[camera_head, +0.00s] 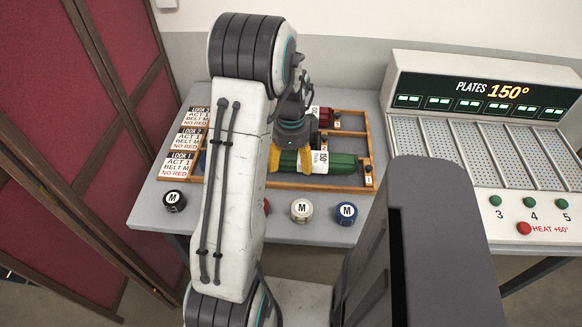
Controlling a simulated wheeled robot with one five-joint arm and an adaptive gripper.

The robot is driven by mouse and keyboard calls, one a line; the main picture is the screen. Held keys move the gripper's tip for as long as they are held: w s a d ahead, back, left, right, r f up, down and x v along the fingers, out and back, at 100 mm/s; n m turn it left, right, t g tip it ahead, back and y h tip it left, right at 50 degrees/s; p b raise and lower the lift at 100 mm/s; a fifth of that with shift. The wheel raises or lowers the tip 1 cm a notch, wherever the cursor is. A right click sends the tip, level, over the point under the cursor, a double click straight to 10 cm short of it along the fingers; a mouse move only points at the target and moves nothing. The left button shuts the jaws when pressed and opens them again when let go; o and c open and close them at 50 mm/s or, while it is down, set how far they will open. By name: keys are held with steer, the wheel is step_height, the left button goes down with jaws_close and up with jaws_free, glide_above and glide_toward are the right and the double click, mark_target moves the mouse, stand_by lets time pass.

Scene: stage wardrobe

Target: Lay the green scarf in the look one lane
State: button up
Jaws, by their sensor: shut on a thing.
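The green scarf (343,164) is a rolled bundle with a white tag, lying crosswise at the front lane of the wooden rack. My gripper (290,160) has its yellow fingers closed around the scarf's left part. The look one lane is the front one, marked by the LOOK 1 card (178,166) at its left end. The scarf is over or in this lane; I cannot tell whether it touches the bottom. My arm hides the left middle of the rack.
A red bundle (325,118) sits in the back lane. Round M-marked items, black (174,201), white (302,210) and blue (346,213), stand along the table front; a red one is mostly hidden. A plate heater (480,150) reading 150° stands right, a red folding screen (70,110) left.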

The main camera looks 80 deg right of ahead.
steer(key=shift+f, duration=1.6)
steer(key=o, duration=1.2)
steer(key=shift+f, duration=0.1)
step_height(320, 180, up, 12)
steer(key=shift+d+f, duration=0.1)
steer(key=shift+r, duration=0.2)
